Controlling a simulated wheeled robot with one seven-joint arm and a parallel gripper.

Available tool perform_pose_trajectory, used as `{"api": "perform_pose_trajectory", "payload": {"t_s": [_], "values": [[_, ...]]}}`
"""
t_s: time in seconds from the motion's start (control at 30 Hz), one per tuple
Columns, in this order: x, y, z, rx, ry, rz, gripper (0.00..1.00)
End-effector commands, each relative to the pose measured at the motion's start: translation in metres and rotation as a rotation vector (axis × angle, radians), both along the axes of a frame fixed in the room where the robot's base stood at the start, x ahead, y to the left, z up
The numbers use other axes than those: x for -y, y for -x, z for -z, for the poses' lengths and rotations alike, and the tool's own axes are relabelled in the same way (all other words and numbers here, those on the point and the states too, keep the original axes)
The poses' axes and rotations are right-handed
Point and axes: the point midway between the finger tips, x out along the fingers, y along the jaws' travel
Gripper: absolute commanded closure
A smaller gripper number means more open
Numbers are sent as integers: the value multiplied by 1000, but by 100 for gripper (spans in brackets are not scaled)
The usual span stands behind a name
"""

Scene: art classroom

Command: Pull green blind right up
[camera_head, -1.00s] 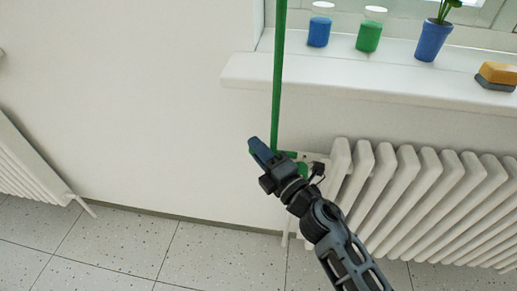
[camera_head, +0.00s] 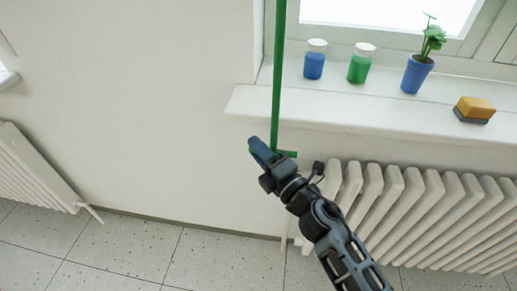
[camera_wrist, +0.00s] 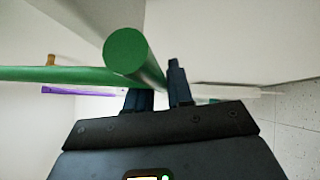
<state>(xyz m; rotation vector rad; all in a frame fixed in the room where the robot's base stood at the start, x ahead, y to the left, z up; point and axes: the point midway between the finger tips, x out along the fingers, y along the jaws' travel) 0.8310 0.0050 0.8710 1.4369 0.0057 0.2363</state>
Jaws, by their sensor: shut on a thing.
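The green blind shows in the head view as a thin upright green strip (camera_head: 279,70) left of the window. A short green bar (camera_head: 286,154) crosses at its lower end. My gripper (camera_head: 260,148) is shut on this lower end, just below the windowsill's level in the picture. In the wrist view a round-ended green bar (camera_wrist: 126,50) lies between the two dark fingers of my gripper (camera_wrist: 156,88). A second green length (camera_wrist: 55,74) runs off to the left. The window end of the blind is out of view.
The white windowsill (camera_head: 330,107) holds a blue jar (camera_head: 314,64), a green jar (camera_head: 359,69), a potted plant (camera_head: 417,75) and a sponge (camera_head: 474,110). A white radiator (camera_head: 420,200) stands right of my gripper. A purple bar (camera_wrist: 75,91) shows in the wrist view.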

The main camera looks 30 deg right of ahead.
Motion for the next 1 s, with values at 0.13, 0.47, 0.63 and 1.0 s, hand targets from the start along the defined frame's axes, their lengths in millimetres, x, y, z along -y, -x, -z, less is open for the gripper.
{"api": "perform_pose_trajectory", "payload": {"t_s": [0.13, 0.47, 0.63, 1.0], "values": [[1, 0, -1, 1, 1, 2, 78], [0, 0, 0, 0, 0, 1, 59], [1, 4, 1, -1, 0, 0, 59], [10, 57, 11, -2, 0, 0, 59]]}}
